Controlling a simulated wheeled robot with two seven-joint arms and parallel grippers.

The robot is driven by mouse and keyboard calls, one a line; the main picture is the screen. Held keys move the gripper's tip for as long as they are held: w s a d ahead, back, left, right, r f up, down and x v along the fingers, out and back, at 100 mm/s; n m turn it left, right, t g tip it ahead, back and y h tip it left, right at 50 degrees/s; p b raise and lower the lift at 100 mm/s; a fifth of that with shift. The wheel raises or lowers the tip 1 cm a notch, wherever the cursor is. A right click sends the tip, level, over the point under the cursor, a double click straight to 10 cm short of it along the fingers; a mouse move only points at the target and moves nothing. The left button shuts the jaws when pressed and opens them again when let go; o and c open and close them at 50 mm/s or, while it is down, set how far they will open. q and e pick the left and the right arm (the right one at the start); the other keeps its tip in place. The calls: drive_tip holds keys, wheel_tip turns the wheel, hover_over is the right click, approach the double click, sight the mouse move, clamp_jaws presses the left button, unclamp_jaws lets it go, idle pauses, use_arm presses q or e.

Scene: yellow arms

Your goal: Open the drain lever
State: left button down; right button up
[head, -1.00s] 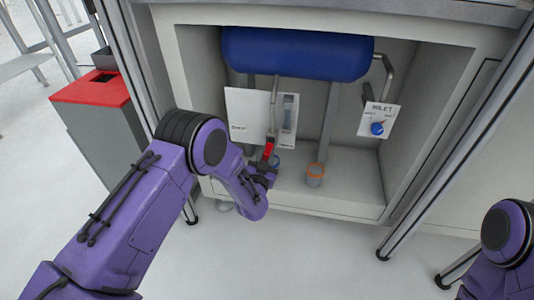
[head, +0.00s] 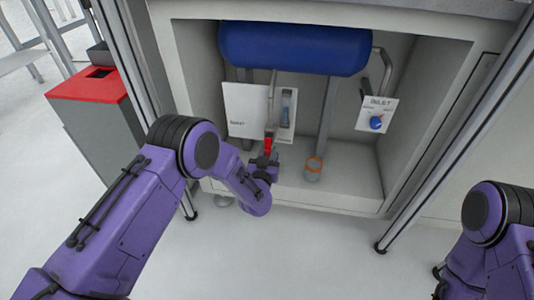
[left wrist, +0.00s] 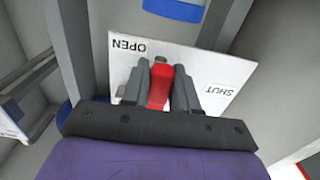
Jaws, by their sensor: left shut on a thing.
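The drain lever has a red handle (head: 268,145) that hangs below a grey pipe, in front of a white sign panel (head: 244,108) in the cabinet. In the left wrist view the red handle (left wrist: 158,86) stands between the two fingers. That view shows the panel (left wrist: 205,62) upside down, with OPEN at left and SHUT at right; the handle is nearer OPEN. My left gripper (head: 264,164) is shut on the handle from below; it also shows in the left wrist view (left wrist: 160,80). My right gripper is out of view.
A blue tank (head: 295,48) hangs above the lever. An orange-rimmed drain cup (head: 314,168) stands to the right on the cabinet floor. A blue inlet knob (head: 376,122) is farther right. Metal posts frame the cabinet, and a red-topped bin (head: 90,86) stands left.

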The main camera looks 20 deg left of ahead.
use_arm(q)
drive_tip(key=c, duration=1)
unclamp_jaws()
drive_tip(key=shift+d, duration=0.1)
drive_tip(key=shift+o, duration=0.2)
drive_tip(key=shift+s+r, duration=0.1)
drive_tip(key=shift+s, duration=0.3)
drive_tip(key=s+p, duration=0.3)
drive_tip(key=s, duration=0.6)
drive_tip(key=shift+s+d+p, duration=0.35)
drive_tip(key=shift+s+p, duration=0.05)
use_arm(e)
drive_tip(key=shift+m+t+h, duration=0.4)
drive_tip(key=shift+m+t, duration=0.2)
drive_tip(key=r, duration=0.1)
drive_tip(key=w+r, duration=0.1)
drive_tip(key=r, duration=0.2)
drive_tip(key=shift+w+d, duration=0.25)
